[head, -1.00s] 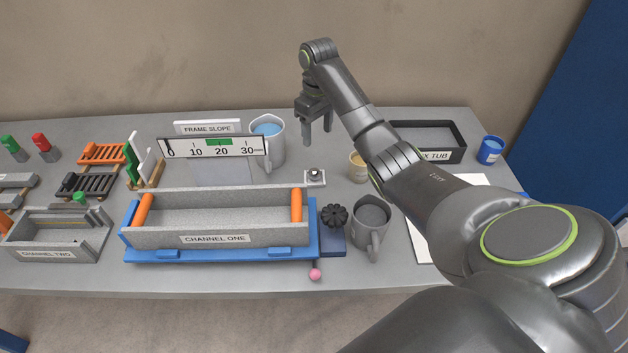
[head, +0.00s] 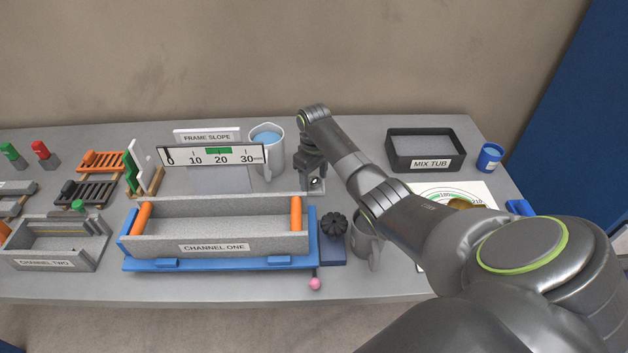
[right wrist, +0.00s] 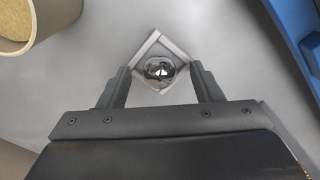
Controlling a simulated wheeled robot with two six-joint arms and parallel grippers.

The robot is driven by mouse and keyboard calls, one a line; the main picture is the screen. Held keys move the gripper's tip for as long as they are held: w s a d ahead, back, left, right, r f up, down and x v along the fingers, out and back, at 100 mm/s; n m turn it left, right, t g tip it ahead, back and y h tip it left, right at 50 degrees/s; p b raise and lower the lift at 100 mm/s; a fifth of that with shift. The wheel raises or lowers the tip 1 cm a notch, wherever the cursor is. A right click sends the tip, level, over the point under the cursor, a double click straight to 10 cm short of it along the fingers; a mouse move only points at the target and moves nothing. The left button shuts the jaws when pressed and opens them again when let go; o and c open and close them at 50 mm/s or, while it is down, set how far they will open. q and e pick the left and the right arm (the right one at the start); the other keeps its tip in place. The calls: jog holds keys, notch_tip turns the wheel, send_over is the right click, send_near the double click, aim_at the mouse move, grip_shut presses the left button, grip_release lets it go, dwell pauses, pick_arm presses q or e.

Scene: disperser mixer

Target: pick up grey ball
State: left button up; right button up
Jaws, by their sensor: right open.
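The grey ball (right wrist: 160,70) is small, shiny and mirror-like. It sits in a small square holder (right wrist: 147,48) on the table. My right gripper (right wrist: 160,85) is open, pointing down, with one finger on each side of the ball in the right wrist view. Whether the fingers touch it cannot be told. In the head view, my right gripper (head: 312,185) is low over the holder and partly hides the ball. My left gripper is not in view.
Channel one (head: 220,240) on its blue base (head: 200,262) is left of the right gripper. A blue-filled jug (head: 267,140) stands close behind it. A grey mug (head: 365,245) is partly behind my arm. The mix tub (head: 425,150) is at the back right.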

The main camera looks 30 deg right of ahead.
jog(key=shift+f, duration=0.2)
jog(key=c, duration=1.2)
jog(key=shift+r, duration=0.1)
